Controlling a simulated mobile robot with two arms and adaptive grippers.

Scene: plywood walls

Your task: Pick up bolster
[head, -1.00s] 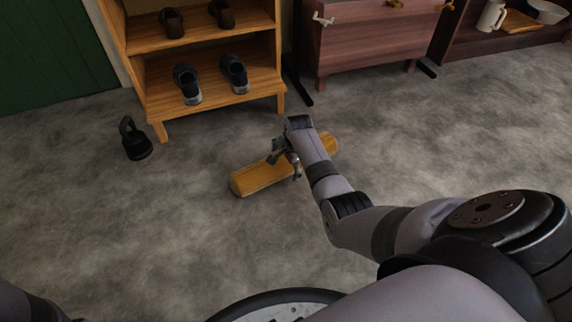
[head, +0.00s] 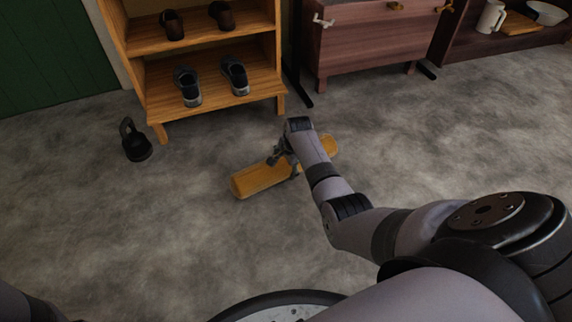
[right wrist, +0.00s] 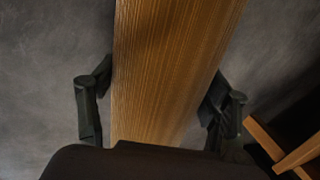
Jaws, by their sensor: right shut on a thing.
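The bolster (head: 262,179) is a long, yellow-brown piece with a wood-like grain, at the floor in the middle of the head view. My right gripper (head: 285,160) is across its middle and hides part of it. In the right wrist view the bolster (right wrist: 165,75) runs between the two fingers of my right gripper (right wrist: 160,100), one finger against each side. The gripper is shut on it. I cannot tell whether the bolster is clear of the floor. My left gripper is out of view.
A wooden shoe rack (head: 215,100) with several shoes stands behind the bolster. A black kettlebell (head: 134,142) is on the floor to the left. A reddish-brown cabinet (head: 365,45) stands at the back. The grey floor (head: 150,230) around the bolster is clear.

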